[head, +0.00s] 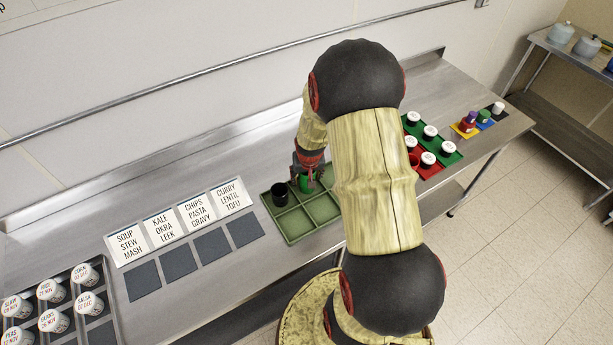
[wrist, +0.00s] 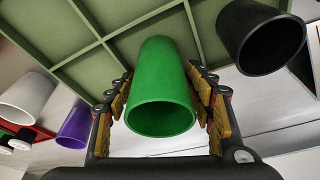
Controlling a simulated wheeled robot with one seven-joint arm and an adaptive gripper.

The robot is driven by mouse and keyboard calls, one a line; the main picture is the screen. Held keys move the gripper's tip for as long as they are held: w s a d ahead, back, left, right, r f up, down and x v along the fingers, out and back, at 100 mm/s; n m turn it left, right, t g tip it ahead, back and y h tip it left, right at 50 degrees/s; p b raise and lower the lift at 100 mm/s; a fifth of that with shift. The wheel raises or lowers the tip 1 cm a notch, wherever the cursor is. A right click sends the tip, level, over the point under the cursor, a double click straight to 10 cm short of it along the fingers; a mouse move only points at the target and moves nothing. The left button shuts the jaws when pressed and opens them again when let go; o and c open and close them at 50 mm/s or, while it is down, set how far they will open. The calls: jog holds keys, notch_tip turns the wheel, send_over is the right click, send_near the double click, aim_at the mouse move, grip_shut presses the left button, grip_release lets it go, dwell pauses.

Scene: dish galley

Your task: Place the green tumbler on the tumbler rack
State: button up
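The green tumbler (head: 305,184) stands roughly upright, open end up, at the back of the green tumbler rack (head: 292,238). My gripper (wrist: 161,72) has a finger on each side of the green tumbler (wrist: 160,75) and looks closed on it. In the wrist view its base overlaps the compartments of the rack (wrist: 75,35); I cannot tell whether it touches the rack floor. A black tumbler (head: 279,192) stands in the back left compartment, beside the green one; it also shows in the wrist view (wrist: 262,38). My arm hides the rack's right part.
Labelled cards (head: 163,230) and dark squares (head: 178,266) lie left of the rack. A tray of labelled cups (head: 113,310) is further left. Lidded cups stand on a green mat (head: 437,147) to the right. White (wrist: 28,97) and purple (wrist: 76,125) tumblers show in the wrist view.

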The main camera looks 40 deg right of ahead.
jog(key=shift+o, duration=0.3)
jog(key=p+v, duration=0.1)
jog(key=v, duration=1.1)
jog(key=a+r+n+t, duration=0.1)
jog(key=a+r+n, duration=0.2)
jog(key=a+r, duration=1)
jog(key=s+a+r+n+t+y, duration=0.1)
jog(key=s+a+r+n, duration=0.3)
jog(key=s+a+r, duration=0.6)
jog(key=s+a+y, duration=0.1)
jog(key=s+a, duration=0.1)
jog(key=shift+s+a+r+t, duration=0.3)
jog(key=shift+r+t, duration=0.05)
jog(key=shift+t, duration=0.05)
jog(key=shift+f, duration=0.1)
notch_tip(320, 180, down, 9)
jog(key=b, duration=0.9)
jog(key=shift+f, duration=0.2)
